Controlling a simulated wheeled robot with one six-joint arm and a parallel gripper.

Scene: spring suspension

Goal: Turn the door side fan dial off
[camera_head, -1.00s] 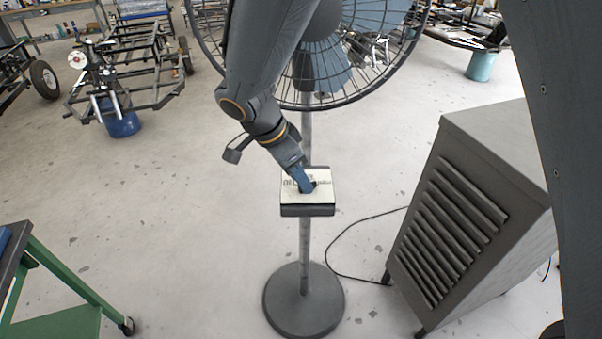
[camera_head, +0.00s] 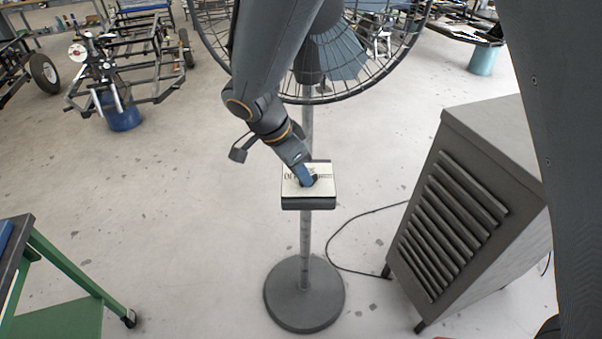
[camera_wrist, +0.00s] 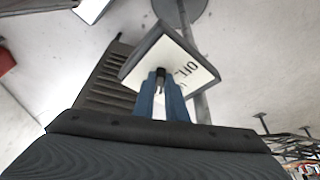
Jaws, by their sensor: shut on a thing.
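The fan (camera_head: 332,62) stands on a grey pole with a round base (camera_head: 304,294). Its control box has a pale label plate (camera_head: 322,188) with dark lettering, partly covered by my gripper. My gripper (camera_head: 307,181) reaches down to the plate from the upper left. In the wrist view, the blue fingers of my gripper (camera_wrist: 161,84) are closed around the small dark dial (camera_wrist: 160,76) on the plate (camera_wrist: 187,66). The dial's pointing direction cannot be read, as the fingers hide most of it.
A grey louvred cabinet (camera_head: 490,190) stands to the right, with a black cable (camera_head: 350,270) on the floor between it and the fan. A green cart (camera_head: 70,280) is at the lower left. A vehicle frame (camera_head: 130,75) and blue bucket (camera_head: 122,112) are behind.

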